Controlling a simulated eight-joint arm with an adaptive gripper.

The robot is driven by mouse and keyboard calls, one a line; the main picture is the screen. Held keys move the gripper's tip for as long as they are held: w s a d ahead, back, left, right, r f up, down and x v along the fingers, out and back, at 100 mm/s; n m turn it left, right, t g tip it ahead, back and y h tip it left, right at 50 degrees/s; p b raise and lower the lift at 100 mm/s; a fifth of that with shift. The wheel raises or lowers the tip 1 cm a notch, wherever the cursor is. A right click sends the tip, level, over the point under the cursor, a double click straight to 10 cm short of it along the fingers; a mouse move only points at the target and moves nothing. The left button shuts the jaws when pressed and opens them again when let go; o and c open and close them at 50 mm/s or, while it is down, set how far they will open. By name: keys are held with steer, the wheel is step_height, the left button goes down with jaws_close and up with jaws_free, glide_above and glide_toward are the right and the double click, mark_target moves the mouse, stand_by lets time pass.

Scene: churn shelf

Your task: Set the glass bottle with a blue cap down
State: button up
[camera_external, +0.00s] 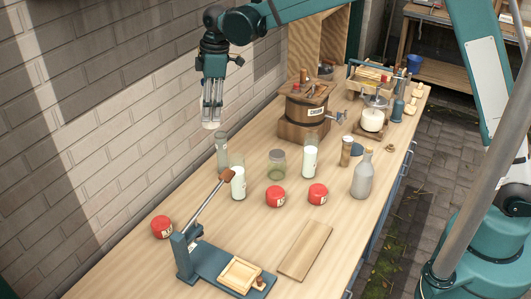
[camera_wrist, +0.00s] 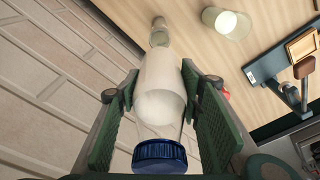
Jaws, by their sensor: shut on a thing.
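The glass bottle with a blue cap (camera_wrist: 160,100) is between the green pads of my gripper (camera_wrist: 160,112) in the wrist view, its blue cap nearest the camera. It looks whitish inside. In the external view my gripper (camera_external: 212,100) is high at the back left, beside the brick wall, pointing down. The lower part of the held bottle (camera_external: 210,125) shows below the fingers there. My gripper is shut on it, above the left side of the wooden counter (camera_external: 120,258), with a gap beneath.
Below stand a clear grey glass (camera_external: 222,152) and a glass of milk (camera_external: 238,183). Red-lidded jars (camera_external: 276,197), a grey bottle (camera_external: 362,178), a wooden churn (camera_external: 303,112) and a blue lever press (camera_external: 215,262) crowd the counter. Bare wood shows at the front left.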

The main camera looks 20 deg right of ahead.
steer(key=s+a, duration=1)
steer(key=s, duration=0.3)
step_height(320, 180, down, 11)
steer(key=shift+w, duration=0.2)
steer(key=shift+f, duration=0.15)
steer(key=shift+f, duration=2.95)
steer(key=shift+f, duration=0.15)
steer(key=shift+f, duration=1.75)
steer(key=shift+f, duration=0.1)
